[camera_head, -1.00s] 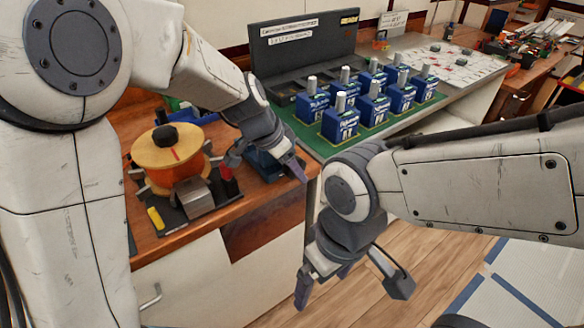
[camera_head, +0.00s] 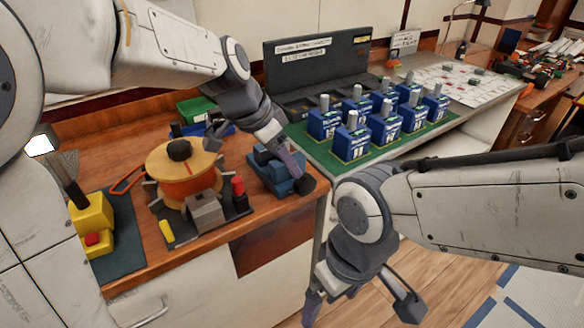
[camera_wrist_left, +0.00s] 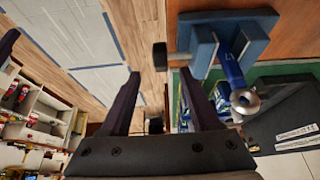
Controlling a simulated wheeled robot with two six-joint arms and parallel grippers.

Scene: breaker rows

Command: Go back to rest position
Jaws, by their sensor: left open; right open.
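That view also shows the blue vise (camera_wrist_left: 255,35) just beyond the right finger. A blue part with a silver round post (camera_wrist_left: 240,85) is beside it; I cannot tell whether the vise holds it. My right gripper (camera_head: 358,300) hangs open and empty in front of the bench, above the floor, partly cut off by the lower edge.
Two rows of blue breakers (camera_head: 385,120) with silver posts stand on a green mat (camera_head: 325,150), before a dark panel (camera_head: 315,65). An orange spool (camera_head: 183,175) and a yellow block (camera_head: 92,220) are on the bench at left. Open wooden floor (camera_head: 400,285) lies in front.

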